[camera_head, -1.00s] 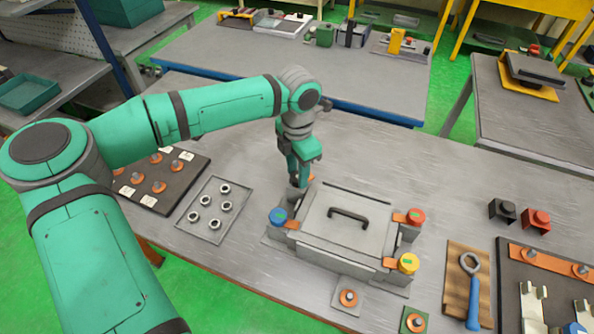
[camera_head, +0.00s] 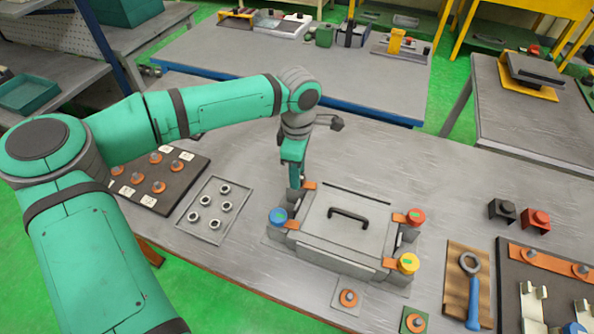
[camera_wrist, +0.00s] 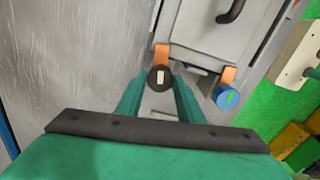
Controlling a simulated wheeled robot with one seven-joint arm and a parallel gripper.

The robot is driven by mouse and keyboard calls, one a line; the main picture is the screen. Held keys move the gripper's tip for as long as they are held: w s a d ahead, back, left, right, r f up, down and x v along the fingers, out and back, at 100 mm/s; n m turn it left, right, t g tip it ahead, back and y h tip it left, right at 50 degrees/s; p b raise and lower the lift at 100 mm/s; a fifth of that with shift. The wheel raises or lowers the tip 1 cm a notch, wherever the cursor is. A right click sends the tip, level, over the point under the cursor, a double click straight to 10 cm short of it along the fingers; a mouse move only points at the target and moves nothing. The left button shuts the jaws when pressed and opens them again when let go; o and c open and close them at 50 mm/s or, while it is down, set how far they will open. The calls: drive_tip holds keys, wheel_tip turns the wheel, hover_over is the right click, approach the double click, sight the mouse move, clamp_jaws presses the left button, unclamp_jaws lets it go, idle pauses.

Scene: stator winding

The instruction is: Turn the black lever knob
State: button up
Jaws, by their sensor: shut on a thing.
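The black lever knob (camera_wrist: 160,78) is a round black cap with a pale mark, on an orange lever (camera_wrist: 162,54) at the corner of a grey box (camera_head: 340,230) with a black handle. My gripper (camera_wrist: 160,88) is shut on the black knob, with a green finger on each side of it in the wrist view. In the head view my gripper (camera_head: 296,190) points down at the box's back left corner and hides the knob; part of the orange lever shows beside it.
Blue (camera_head: 278,216), red (camera_head: 415,216) and yellow (camera_head: 408,263) knobs sit at the box's other corners. The blue one also shows in the wrist view (camera_wrist: 228,97). A tray of nuts (camera_head: 215,210) lies left; a blue-handled wrench (camera_head: 473,290) lies right. Table behind the box is clear.

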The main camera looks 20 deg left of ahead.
drive_tip(key=shift+w+r+m, duration=0.1)
drive_tip(key=shift+m, duration=0.3)
drive_tip(key=o, duration=1)
drive_tip(key=shift+o, duration=0.2)
wheel_tip(320, 180, up, 11)
drive_tip(key=shift+d+f, duration=0.1)
drive_tip(key=shift+f, duration=0.1)
